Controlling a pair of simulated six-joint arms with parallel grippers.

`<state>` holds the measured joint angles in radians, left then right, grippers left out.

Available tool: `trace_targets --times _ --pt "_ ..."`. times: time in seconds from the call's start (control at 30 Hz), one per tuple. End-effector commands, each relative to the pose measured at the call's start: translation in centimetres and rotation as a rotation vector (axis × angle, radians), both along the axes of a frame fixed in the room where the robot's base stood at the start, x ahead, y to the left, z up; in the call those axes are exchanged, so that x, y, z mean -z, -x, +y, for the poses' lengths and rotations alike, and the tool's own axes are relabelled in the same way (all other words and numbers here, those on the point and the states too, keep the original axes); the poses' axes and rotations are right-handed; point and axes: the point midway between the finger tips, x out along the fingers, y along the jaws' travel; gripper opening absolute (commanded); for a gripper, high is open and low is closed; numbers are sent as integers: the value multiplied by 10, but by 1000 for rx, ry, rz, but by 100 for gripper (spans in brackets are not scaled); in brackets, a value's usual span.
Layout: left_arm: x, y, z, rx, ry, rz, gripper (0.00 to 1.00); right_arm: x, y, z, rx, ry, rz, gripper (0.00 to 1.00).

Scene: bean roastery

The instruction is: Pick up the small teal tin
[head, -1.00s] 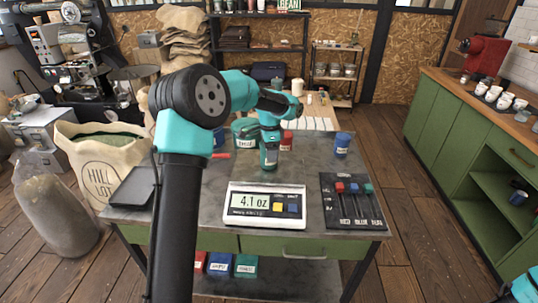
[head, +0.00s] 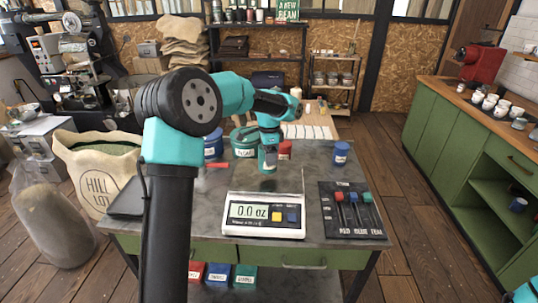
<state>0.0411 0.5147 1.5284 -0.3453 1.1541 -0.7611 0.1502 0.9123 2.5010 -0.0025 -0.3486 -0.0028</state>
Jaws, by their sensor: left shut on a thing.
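The small teal tin (head: 267,163) with a pale label is held just above the back part of the scale's dark plate. My left gripper (head: 269,146) is shut on it from above, and the fingers hide its top. The scale (head: 263,226) reads 0.0 oz. A larger teal tin (head: 244,148) stands behind and left of the held one. My right gripper is out of view; only a bit of my right arm shows at the bottom right corner.
A red tin (head: 286,149) is close behind the held one. A blue tin (head: 340,153) stands at the right, and a larger blue one (head: 212,147) at the left. A slider panel (head: 350,226) lies right of the scale. My left arm covers the table's left part.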

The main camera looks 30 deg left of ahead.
Motion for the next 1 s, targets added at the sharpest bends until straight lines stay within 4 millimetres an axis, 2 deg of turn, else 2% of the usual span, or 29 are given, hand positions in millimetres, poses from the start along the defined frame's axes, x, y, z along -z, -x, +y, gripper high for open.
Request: trace_targets --times 0.17,0.6,0.8,1.0 --pt "-3 23 -14 3 0 0 40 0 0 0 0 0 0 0" --pt "-12 105 -63 3 0 0 40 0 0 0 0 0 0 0" --pt "-13 121 -73 0 0 0 40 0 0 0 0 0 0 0" --pt "-13 123 -75 -1 0 0 40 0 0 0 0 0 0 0"
